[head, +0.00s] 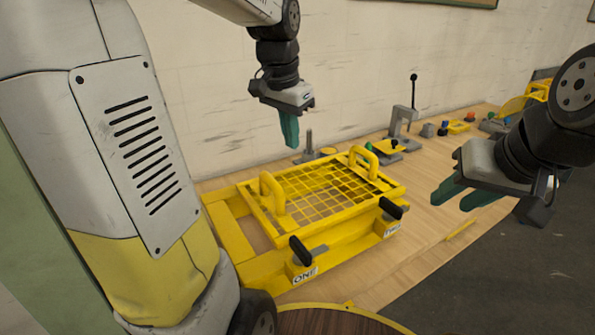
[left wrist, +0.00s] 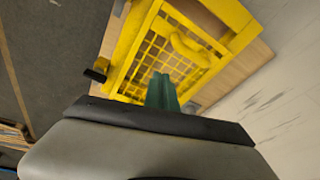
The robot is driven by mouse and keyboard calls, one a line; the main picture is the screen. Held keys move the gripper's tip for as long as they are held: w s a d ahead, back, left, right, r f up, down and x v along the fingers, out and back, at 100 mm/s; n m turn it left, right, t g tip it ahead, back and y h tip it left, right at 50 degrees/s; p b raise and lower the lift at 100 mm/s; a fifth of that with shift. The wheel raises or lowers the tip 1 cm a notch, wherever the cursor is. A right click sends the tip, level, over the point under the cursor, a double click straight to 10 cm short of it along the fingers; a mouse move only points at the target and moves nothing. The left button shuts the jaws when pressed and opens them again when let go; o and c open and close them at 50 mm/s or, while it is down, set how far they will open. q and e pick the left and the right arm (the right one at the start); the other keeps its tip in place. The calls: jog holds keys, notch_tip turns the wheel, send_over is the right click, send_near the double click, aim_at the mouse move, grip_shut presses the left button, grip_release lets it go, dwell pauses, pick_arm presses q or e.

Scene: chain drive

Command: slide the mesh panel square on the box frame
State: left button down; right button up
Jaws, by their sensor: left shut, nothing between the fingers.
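The yellow mesh panel (head: 318,190) with two raised loop handles lies on the yellow box frame (head: 232,235). It sits toward the right of the frame and looks turned a little; a gap shows at the frame's left end. The panel also shows in the left wrist view (left wrist: 158,55), with the frame (left wrist: 225,12) around it. My left gripper (head: 290,130) is shut and empty, above the panel's far edge; its fingers show in the left wrist view (left wrist: 162,92). My right gripper (head: 461,194) hangs right of the frame with its green fingers apart, holding nothing.
Two black-handled clamps (head: 301,250) (head: 391,208) stand on the frame's near side, one by a label "ONE". A metal post (head: 309,142) and a toggle fixture (head: 405,120) stand behind. A wall is close behind.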

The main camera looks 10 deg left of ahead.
pick_arm(q)
jog(key=w+a+f+m+g, duration=0.2)
jog(key=w+f+m+g, duration=0.1)
jog(key=w+f, duration=0.55)
jog(key=shift+y, duration=0.3)
jog(key=f, duration=0.2)
jog(key=w+f, duration=0.1)
jog(key=f, duration=0.5)
jog(key=shift+w+a, duration=0.1)
jog(key=shift+w, duration=0.1)
jog(key=shift+s+a, duration=1.35)
jog(key=shift+s, duration=0.05)
jog(key=s+a, duration=0.5)
jog(key=shift+s, duration=0.3)
